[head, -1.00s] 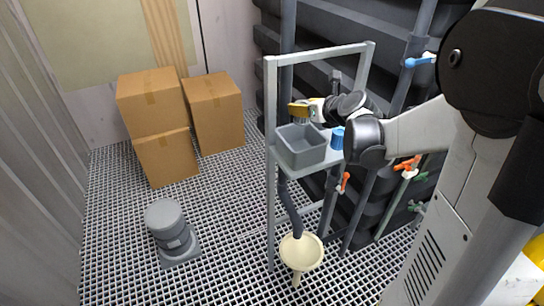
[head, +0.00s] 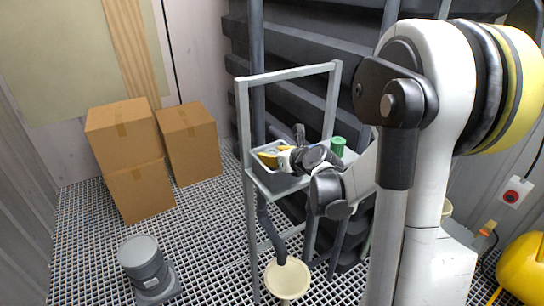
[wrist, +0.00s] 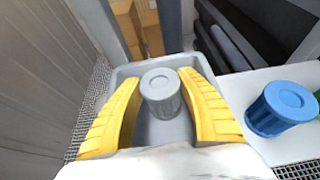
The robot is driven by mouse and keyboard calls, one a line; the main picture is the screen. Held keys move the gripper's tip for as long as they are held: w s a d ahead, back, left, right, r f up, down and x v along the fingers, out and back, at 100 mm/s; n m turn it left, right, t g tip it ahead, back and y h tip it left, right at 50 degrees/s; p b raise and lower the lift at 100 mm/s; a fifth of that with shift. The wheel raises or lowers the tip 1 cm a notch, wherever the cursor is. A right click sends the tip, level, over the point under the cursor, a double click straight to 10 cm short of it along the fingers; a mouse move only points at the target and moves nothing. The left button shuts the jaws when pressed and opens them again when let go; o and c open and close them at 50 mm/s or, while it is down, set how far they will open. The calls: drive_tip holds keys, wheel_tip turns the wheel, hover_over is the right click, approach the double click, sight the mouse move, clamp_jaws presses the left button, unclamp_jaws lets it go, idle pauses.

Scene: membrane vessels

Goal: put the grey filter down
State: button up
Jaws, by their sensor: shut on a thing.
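The grey filter (wrist: 161,88) is a ribbed cylinder with a smooth round cap. In the wrist view it stands between the yellow fingers of my gripper (wrist: 160,84), which is shut on it. Filter and fingertips are at the open grey bin (wrist: 155,132), with the bin's walls around them. I cannot tell whether the filter touches the bin's floor. In the head view my gripper (head: 268,156) reaches into the top of the bin (head: 284,187), and the filter is hidden there.
The bin sits on a shelf in a light grey frame (head: 243,130). A blue filter (wrist: 283,104) and a green one (head: 338,146) stand to its right. Cardboard boxes (head: 140,190) and a grey canister (head: 143,260) stand on the grating floor.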

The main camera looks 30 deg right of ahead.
drive_tip(key=shift+f, duration=0.2)
drive_tip(key=o, duration=0.8)
drive_tip(key=shift+r, duration=0.1)
